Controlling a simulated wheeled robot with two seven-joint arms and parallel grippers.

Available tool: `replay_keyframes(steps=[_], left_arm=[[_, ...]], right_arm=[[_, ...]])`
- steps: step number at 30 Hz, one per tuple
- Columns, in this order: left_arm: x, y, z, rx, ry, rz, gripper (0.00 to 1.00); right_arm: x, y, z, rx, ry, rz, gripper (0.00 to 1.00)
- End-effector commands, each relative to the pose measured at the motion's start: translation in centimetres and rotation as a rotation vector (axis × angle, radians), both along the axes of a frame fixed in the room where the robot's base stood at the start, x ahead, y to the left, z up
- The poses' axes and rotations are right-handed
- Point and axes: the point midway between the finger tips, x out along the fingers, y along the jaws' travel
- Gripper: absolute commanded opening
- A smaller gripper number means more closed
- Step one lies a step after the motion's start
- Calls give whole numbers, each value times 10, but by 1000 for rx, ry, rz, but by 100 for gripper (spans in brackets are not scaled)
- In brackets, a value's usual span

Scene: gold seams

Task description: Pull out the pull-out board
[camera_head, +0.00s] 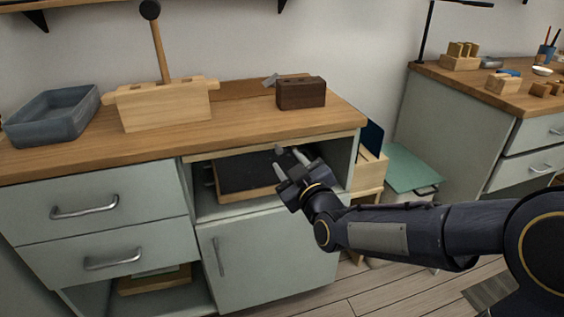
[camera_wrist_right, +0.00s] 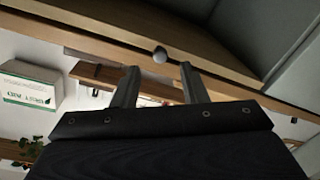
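The pull-out board (camera_head: 235,151) shows as a pale wooden strip just under the worktop of the left cabinet. A small grey round knob (camera_head: 279,150) sits on its front edge. In the right wrist view the board's edge (camera_wrist_right: 110,45) crosses the top, with the knob (camera_wrist_right: 160,55) on it. My right gripper (camera_head: 288,160) is in front of the open compartment, close to the knob. In the right wrist view its two fingers (camera_wrist_right: 160,67) are apart, with the knob between or just beyond their tips; contact cannot be told. My left gripper is not in view.
On the worktop (camera_head: 245,125) stand a grey tray (camera_head: 50,117), a wooden block with a mallet (camera_head: 165,106) and a dark brown box (camera_head: 301,93). A dark-topped tray (camera_head: 243,174) lies in the open compartment below. A second bench (camera_head: 480,85) stands at right.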

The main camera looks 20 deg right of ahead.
Motion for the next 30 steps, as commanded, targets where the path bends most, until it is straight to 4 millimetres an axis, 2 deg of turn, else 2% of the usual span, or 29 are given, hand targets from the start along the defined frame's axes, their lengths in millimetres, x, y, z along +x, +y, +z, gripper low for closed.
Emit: replay_keyframes(steps=[3,9,20,28,30], left_arm=[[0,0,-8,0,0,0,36],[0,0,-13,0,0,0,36],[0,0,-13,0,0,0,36],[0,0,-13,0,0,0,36],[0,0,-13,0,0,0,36]], right_arm=[[21,2,-3,-1,1,-2,39],[43,5,-2,0,2,0,39],[48,5,0,4,3,0,38],[48,6,0,4,3,0,3],[48,6,0,4,3,0,0]])
